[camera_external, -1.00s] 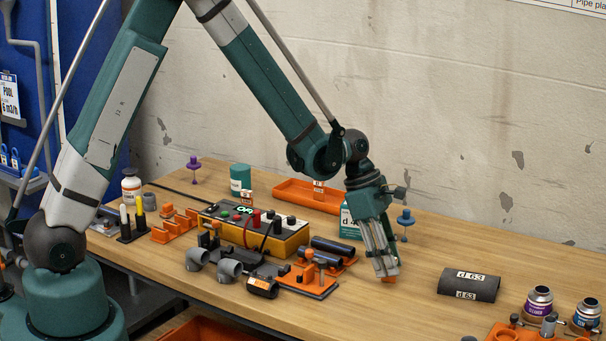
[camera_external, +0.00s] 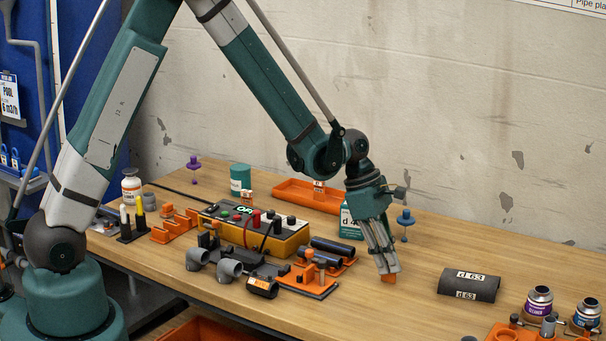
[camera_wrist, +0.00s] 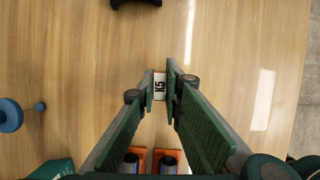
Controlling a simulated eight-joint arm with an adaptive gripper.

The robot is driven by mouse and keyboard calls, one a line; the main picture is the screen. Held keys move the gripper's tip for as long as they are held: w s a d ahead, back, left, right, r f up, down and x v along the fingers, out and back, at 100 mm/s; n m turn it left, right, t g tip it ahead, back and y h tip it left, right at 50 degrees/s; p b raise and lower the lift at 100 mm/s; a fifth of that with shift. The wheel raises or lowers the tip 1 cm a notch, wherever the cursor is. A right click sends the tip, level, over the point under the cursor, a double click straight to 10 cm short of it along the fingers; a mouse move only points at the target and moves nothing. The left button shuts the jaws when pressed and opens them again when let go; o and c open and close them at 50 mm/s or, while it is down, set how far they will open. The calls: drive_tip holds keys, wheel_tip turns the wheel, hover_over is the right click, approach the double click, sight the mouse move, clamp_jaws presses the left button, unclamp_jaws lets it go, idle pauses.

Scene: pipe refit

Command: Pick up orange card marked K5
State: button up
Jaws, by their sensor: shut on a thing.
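The orange card marked K5 (camera_wrist: 159,86) shows its white "K5" label between my fingertips in the wrist view. In the external view its orange lower part (camera_external: 389,279) sticks out below the fingers, at the tabletop. My gripper (camera_external: 386,268) points down and is shut on the card, with a finger on either side of it. It also shows in the wrist view (camera_wrist: 160,80). The fingers hide part of the card in the external view. I cannot tell whether the card still touches the table.
A black pipe piece marked d 63 (camera_external: 468,285) lies to the right. An orange fixture with black pipes (camera_external: 310,277) stands to the left. A blue knobbed piece (camera_external: 405,222) and a teal-and-white container (camera_external: 349,224) stand behind. The wooden table (camera_external: 420,262) around the card is clear.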

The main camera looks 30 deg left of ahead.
drive_tip(key=shift+r, duration=0.1)
drive_tip(key=shift+r+p, duration=0.85)
drive_tip(key=shift+r, duration=4.05)
